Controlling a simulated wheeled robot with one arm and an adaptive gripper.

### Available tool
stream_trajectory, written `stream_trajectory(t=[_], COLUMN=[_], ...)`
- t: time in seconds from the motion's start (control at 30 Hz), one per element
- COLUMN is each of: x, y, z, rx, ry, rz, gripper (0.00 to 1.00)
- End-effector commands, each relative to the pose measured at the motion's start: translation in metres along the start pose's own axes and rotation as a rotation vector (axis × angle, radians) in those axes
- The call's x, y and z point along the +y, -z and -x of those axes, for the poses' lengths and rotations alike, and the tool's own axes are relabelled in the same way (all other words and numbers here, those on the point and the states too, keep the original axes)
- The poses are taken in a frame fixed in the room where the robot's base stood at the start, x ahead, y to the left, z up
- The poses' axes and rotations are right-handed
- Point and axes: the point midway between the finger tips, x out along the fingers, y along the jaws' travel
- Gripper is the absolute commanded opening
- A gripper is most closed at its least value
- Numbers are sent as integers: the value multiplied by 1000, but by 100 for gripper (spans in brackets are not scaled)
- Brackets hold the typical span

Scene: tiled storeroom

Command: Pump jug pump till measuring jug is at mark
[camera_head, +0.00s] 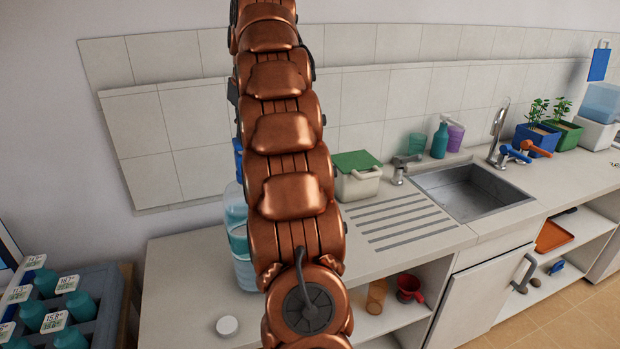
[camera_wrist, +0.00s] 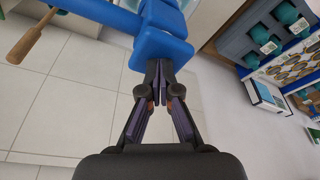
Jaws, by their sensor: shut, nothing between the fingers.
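The water jug (camera_head: 238,245), clear blue, stands on the counter and is mostly hidden behind my copper arm. A bit of the blue pump (camera_head: 238,160) shows above it at the arm's left edge. In the wrist view a blue block (camera_wrist: 160,50) with a blue cylinder behind it, seemingly part of the pump, is right beyond my fingertips. My gripper (camera_wrist: 160,72) is shut and empty, with its tips at or against this block; contact is unclear. My gripper is out of sight in the head view. I cannot make out the measuring jug or its mark.
A white round lid (camera_head: 228,326) lies on the counter. A green-lidded box (camera_head: 357,178) and the sink (camera_head: 472,190) are to the right. A crate of teal bottles (camera_head: 98,285) is at the left. A wooden handle (camera_wrist: 27,45) shows in the wrist view.

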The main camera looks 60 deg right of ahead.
Motion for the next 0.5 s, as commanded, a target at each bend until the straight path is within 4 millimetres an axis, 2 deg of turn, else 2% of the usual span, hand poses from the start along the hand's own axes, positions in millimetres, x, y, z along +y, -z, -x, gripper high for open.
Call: stream_trajectory(t=[0.2,0.5], x=[0,0], y=[4,4], z=[15,16], rx=[0,0], ry=[0,-1], rz=[0,-1], gripper=[0,0])
